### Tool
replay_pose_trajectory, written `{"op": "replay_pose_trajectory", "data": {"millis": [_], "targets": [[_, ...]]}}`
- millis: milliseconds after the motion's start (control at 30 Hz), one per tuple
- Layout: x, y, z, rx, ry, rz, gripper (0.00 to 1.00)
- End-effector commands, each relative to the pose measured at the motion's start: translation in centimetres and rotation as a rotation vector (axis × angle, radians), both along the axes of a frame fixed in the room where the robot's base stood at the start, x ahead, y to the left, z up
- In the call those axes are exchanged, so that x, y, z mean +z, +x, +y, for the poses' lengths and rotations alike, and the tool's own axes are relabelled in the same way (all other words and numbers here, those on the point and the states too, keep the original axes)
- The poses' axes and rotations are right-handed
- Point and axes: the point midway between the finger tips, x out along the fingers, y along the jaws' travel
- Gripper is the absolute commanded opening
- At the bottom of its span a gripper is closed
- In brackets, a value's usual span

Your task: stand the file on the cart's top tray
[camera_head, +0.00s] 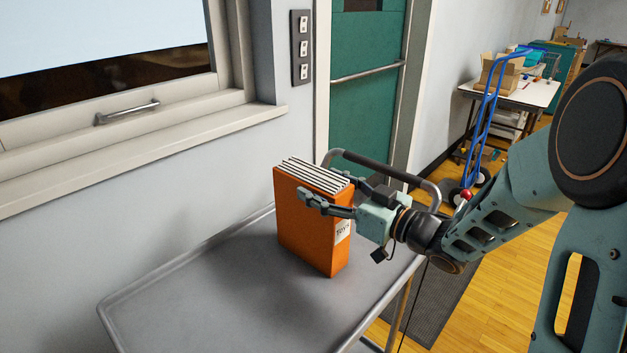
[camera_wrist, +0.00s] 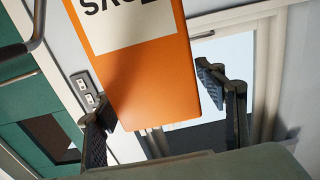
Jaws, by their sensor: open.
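The orange file (camera_head: 303,223) stands upright on the grey top tray (camera_head: 160,297) of the cart, near its far end. White sheets show at its open top, and a white label with dark letters is on its spine. My gripper (camera_head: 316,186) is at the file's upper part, one finger along each side. The fingers are open and a gap shows beside the file in the wrist view, where the orange spine (camera_wrist: 160,85) lies between them. The file's far side is hidden.
The cart's push handle (camera_head: 385,167) rises behind the file. A wall with a window sill (camera_head: 140,150) runs along the left of the tray. The near part of the tray is bare. A blue hand truck (camera_head: 484,120) and a table stand farther back.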

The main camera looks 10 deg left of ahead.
Motion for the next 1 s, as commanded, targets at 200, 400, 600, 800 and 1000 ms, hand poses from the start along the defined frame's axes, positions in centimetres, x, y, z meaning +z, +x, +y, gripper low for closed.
{"op": "replay_pose_trajectory", "data": {"millis": [200, 400, 600, 800, 1000], "targets": [[0.1, -2.4, -4.4, -0.005, -0.001, 0.001, 0.65], [0.0, -3.9, -6.8, -0.003, -0.001, 0.001, 0.65], [0.0, -4.5, -7.6, -0.001, -0.001, 0.001, 0.65], [0.0, -4.5, -7.6, 0.0, 0.0, 0.0, 0.65], [-0.8, -4.1, -7.8, -0.018, -0.019, 0.03, 0.65]]}}
